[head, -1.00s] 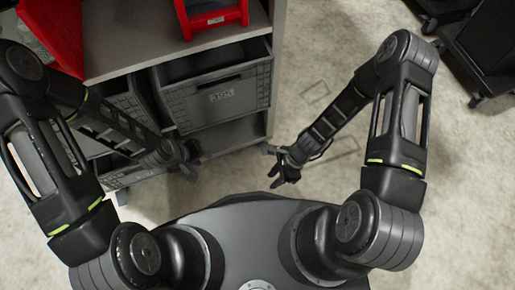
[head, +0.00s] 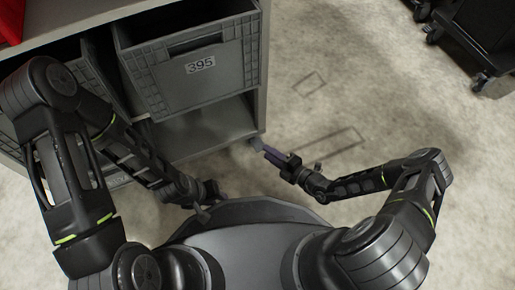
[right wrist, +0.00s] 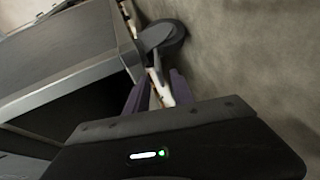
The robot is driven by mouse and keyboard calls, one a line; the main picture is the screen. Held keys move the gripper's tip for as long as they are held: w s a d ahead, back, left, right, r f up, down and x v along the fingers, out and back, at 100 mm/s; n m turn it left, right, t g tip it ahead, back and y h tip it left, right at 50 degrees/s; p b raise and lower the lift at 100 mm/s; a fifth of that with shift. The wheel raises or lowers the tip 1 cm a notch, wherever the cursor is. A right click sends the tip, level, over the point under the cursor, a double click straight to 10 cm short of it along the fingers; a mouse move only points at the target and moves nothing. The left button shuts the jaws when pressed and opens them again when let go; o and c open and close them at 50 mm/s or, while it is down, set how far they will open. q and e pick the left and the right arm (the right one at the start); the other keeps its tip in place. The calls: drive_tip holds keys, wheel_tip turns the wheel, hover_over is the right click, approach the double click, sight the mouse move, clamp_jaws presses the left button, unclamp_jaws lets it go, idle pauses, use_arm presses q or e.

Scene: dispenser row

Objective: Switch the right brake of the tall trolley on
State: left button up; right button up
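The tall trolley (head: 262,70) is a grey unit with crates at the upper left of the head view. At its front right corner is a dark caster (head: 255,143), which also shows in the right wrist view (right wrist: 162,38). A pale and orange part, apparently the brake lever (right wrist: 160,84), lies below the caster. My right gripper (head: 270,152) is at this caster; its purple fingers look apart, one on each side of the lever. Whether they touch it I cannot tell. My left gripper (head: 207,200) is open and empty near my base.
A grey crate labelled 395 (head: 200,75) sits in the trolley above an empty lower shelf (head: 205,130). Dark wheeled carts (head: 485,40) stand at the upper right. The floor right of the trolley is clear, with marked rectangles on it.

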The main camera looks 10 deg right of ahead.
sight(255, 144)
drive_tip(key=b+x, duration=0.3)
drive_tip(key=x, duration=0.4)
drive_tip(key=shift+f, duration=0.15)
drive_tip(key=shift+w+a, duration=0.25)
drive_tip(key=shift+a, duration=0.05)
drive_tip(key=shift+c, duration=0.2)
clamp_jaws()
